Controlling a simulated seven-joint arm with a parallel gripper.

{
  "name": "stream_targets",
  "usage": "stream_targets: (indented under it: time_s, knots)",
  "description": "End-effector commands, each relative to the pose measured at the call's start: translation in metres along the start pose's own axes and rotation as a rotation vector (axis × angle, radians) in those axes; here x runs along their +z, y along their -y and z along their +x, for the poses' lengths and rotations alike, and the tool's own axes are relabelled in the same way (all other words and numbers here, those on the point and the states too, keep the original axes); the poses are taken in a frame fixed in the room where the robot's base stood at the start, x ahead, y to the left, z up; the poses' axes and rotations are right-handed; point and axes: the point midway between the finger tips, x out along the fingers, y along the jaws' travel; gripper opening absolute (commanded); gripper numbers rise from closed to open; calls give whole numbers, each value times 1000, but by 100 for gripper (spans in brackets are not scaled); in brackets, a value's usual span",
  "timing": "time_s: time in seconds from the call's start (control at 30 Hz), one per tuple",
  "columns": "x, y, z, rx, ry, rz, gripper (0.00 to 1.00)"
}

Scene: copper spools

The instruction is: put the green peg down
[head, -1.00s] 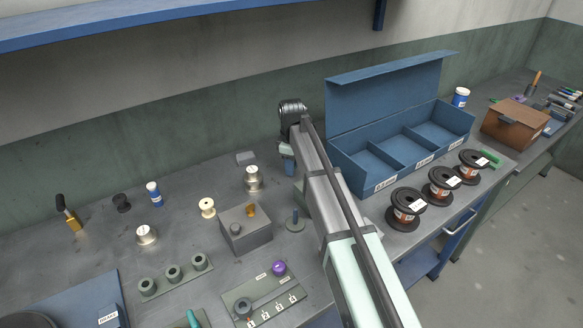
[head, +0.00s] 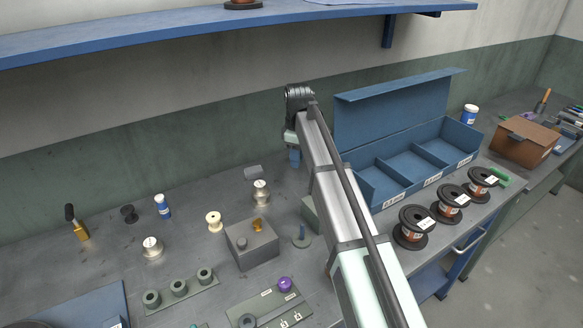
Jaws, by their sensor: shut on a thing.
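My arm reaches over the bench in the head view, and its far end bends down behind the links. My gripper is hidden there, so its fingers do not show. I cannot make out a green peg; whatever is in the gripper is hidden by the arm. A grey-green strip with three round green holders (head: 178,288) lies at the lower left. A board with a purple knob (head: 285,284) and small labels is at the bottom centre, cut by the frame edge. A round stand with an upright post (head: 302,240) is just left of my arm.
A grey box (head: 252,249) with a brass piece on top stands left of the stand. An open blue bin (head: 415,165) is right of the arm, with three copper spools (head: 449,203) before it. Small spools and a blue-white bottle (head: 162,206) stand at the left. A blue shelf (head: 200,38) hangs above.

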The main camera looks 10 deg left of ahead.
Motion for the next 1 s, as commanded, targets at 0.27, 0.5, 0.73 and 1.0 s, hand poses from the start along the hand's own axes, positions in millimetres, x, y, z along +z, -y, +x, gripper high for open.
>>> stream_targets:
  time_s: [0.27,0.5,0.73,1.0]
  knots:
    - [-74,-43,-2,-15,10,-33,0]
    - [-108,-84,-7,-5,4,102,0]
    - [-108,-84,-5,2,-1,219,0]
    - [-107,-84,26,1,0,233,0]
